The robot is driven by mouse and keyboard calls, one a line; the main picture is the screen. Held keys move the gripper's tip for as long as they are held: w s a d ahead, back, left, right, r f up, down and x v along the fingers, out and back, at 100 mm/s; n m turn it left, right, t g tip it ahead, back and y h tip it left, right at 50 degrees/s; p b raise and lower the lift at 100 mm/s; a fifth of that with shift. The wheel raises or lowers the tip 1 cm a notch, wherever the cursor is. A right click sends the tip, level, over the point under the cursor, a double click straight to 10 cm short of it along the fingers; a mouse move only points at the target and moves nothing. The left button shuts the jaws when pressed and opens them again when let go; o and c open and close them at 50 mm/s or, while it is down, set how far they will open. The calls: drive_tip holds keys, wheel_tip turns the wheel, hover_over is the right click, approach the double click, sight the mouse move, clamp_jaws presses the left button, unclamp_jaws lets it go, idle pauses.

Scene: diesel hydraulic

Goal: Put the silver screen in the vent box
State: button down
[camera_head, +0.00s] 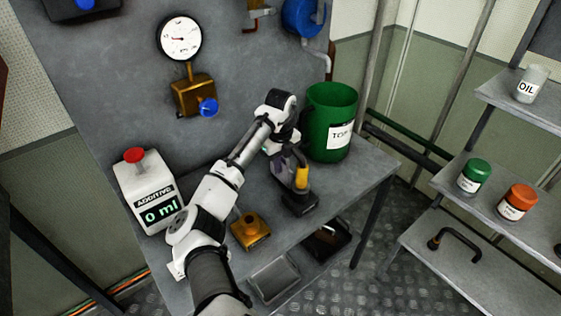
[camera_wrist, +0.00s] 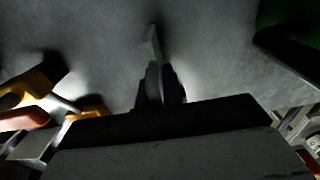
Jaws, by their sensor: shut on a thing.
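In the wrist view my gripper (camera_wrist: 158,88) is shut on a thin pale grey piece (camera_wrist: 153,45), which sticks out past the dark fingertips. It looks like the silver screen seen edge-on, but its face is hidden. In the head view my gripper (camera_head: 286,160) is over the grey bench, left of the green bin; the held piece cannot be made out there. No vent box is clearly labelled. A grey rectangular box with a pale rim (camera_head: 275,277) and a dark open box (camera_head: 326,240) sit below the bench's front edge; I cannot tell which is the vent box.
A yellow-handled dark tool (camera_head: 302,178) stands close beside my gripper. A brass-yellow fitting (camera_head: 250,230) is on the bench (camera_head: 355,180) in front. Shelves with jars (camera_head: 475,175) are at right.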

drive_tip(key=shift+f, duration=0.15)
drive_tip(key=c, duration=1.5)
unclamp_jaws()
drive_tip(key=shift+c, duration=0.2)
